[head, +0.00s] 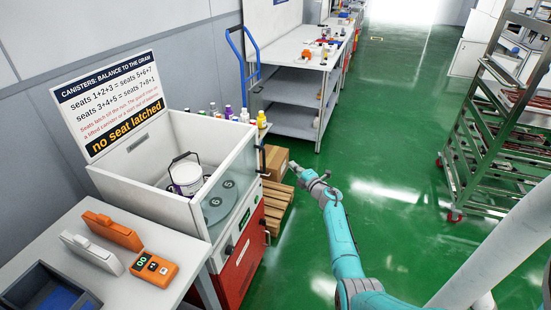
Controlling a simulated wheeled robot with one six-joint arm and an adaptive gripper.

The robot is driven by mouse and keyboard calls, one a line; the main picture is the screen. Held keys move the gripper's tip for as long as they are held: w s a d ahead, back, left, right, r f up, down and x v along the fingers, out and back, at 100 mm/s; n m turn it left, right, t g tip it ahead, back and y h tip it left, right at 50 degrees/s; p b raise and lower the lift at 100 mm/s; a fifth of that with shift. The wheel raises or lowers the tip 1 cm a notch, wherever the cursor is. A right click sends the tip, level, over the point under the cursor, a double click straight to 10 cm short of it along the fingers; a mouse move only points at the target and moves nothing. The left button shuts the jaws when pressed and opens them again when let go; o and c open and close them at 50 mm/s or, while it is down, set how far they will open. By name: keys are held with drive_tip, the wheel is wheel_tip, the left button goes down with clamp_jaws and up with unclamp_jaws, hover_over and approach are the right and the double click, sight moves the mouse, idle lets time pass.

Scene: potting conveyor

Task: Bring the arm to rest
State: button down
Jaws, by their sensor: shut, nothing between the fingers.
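My teal arm reaches up from the bottom edge of the head view, over the green floor and right of the machine. My gripper (292,168) is at its far end, small and dark, pointing left toward a cardboard box (274,161). It is shut with nothing in it. From this angle I cannot tell how far it is from the box.
A white machine (168,208) with a red lower front stands left of my arm, holding a bucket (187,176). Wooden pallets (277,196) lie beyond it. A bench (70,245) is at lower left, a wheeled rack (490,140) at right. Green floor between is open.

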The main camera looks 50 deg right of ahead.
drive_tip(key=shift+s, duration=0.15)
drive_tip(key=s+a+f+m, duration=0.2)
drive_tip(key=a+f, duration=0.2)
drive_tip(key=a, duration=0.6)
drive_tip(key=s+a+f+m, duration=0.1)
drive_tip(key=s+a+f, duration=0.25)
drive_tip(key=a, duration=0.65)
drive_tip(key=s+a+f+m+y, duration=0.1)
drive_tip(key=s+a+m, duration=0.1)
drive_tip(key=s+a, duration=0.55)
drive_tip(key=s+a+f+m, duration=0.15)
drive_tip(key=s+a, duration=0.35)
drive_tip(key=a, duration=0.6)
drive_tip(key=s+a+r+m+y, duration=0.1)
drive_tip(key=s+a+r+m, duration=0.15)
drive_tip(key=s+a, duration=0.45)
drive_tip(key=s+a+r+m+y, duration=0.1)
drive_tip(key=s+a+r+m, duration=0.2)
drive_tip(key=s, duration=0.6)
drive_tip(key=s+a+r+m+g+y, duration=0.1)
drive_tip(key=s+a+r, duration=0.1)
drive_tip(key=s+r, duration=0.4)
drive_tip(key=s+a+r+m+g+y, duration=0.1)
drive_tip(key=s+a+r, duration=0.2)
drive_tip(key=s+r, duration=0.4)
drive_tip(key=shift+s+a+m+g, duration=0.3)
drive_tip(key=shift+s+m, duration=0.1)
drive_tip(key=shift+s, duration=0.25)
drive_tip(key=shift+r, duration=0.1)
